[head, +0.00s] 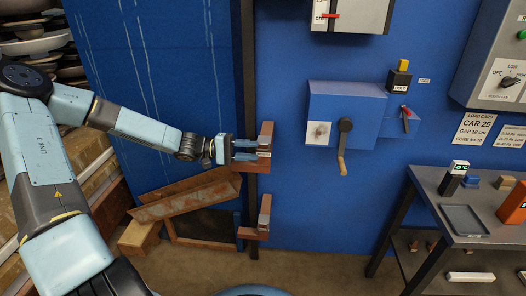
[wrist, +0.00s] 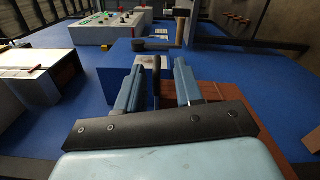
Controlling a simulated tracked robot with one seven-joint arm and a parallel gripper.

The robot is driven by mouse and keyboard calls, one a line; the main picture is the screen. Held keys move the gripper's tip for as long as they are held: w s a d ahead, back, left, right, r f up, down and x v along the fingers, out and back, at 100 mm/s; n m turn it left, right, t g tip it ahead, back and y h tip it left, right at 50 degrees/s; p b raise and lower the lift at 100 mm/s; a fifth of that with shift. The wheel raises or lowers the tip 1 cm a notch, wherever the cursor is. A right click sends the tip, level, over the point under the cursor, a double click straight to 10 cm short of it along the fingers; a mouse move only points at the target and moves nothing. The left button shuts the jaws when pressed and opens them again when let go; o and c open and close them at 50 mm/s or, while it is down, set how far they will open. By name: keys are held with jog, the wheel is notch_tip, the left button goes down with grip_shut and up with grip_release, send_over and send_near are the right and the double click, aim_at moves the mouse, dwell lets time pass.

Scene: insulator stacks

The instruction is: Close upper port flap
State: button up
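A rust-brown surface (wrist: 228,112) lies right of the fingers. The flap's exact angle is unclear.
A similar lower bracket (head: 252,233) sits below on the same post. A blue box with a crank (head: 342,150) is on the wall to the right. Rusty beams (head: 185,198) lean below my arm. A small table (head: 440,190) stands at right.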

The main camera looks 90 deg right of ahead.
jog(key=w+d, duration=0.1)
jog(key=w, duration=0.6)
jog(key=shift+w, duration=0.25)
jog(key=shift+d+f, duration=0.1)
